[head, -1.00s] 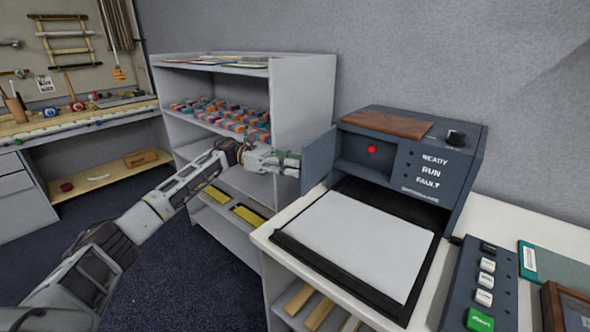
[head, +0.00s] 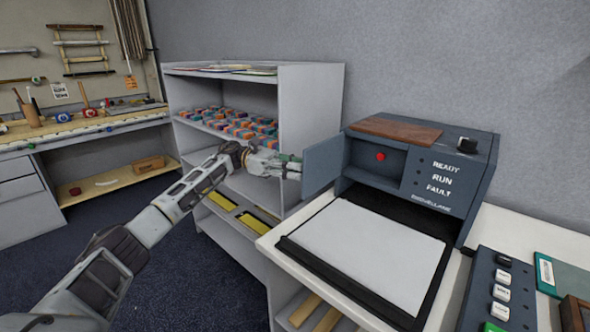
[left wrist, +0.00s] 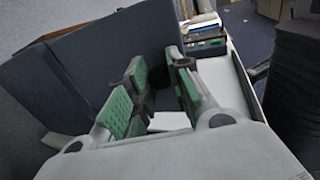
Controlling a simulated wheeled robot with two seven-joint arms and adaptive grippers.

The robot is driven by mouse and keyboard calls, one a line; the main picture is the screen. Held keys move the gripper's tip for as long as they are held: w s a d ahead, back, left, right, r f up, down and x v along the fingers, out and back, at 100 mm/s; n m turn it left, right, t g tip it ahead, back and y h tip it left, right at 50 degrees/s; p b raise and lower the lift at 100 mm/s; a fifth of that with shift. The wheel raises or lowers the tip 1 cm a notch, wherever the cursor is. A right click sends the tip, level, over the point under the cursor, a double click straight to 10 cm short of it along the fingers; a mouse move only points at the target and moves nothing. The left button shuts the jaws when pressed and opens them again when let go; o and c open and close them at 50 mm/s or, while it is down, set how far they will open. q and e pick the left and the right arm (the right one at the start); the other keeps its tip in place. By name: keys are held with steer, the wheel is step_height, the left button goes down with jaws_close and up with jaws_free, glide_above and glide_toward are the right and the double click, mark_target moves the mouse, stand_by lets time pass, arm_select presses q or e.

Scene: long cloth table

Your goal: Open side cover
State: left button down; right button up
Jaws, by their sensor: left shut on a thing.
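The machine (head: 470,178) is a dark blue-grey box with READY, RUN and FAULT on its front. Its side cover (head: 322,166) is a flat blue-grey panel that stands swung out at the machine's left, and the recess behind it shows a red button (head: 380,157). My left gripper (head: 292,166) is at the cover's outer left edge, shut on it. In the left wrist view the green-padded fingers (left wrist: 157,88) are beside the dark panel (left wrist: 95,62); the exact grip point is partly hidden by the fingers. My right gripper is in neither view.
A white sheet on a black-edged tray (head: 292,247) lies before the machine. A button box (head: 480,285) stands at the right. A grey shelf (head: 312,105) with coloured blocks is close behind my left arm. A workbench (head: 75,130) is at the far left.

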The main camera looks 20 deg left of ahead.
arm_select(q)
steer(key=shift+w+r, duration=0.15)
steer(key=shift+r, duration=0.2)
steer(key=c, duration=1.7)
jaws_free()
steer(key=shift+c, duration=0.2)
steer(key=o, duration=0.5)
steer(key=shift+w+d+f, duration=0.2)
steer(key=shift+d, duration=0.1)
steer(key=shift+c, duration=0.2)
steer(key=shift+a, duration=0.1)
steer(key=shift+s+a, duration=0.1)
steer(key=shift+s, duration=0.05)
steer(key=shift+a+f, duration=0.1)
steer(key=a, duration=1.1)
steer(key=shift+a, duration=0.35)
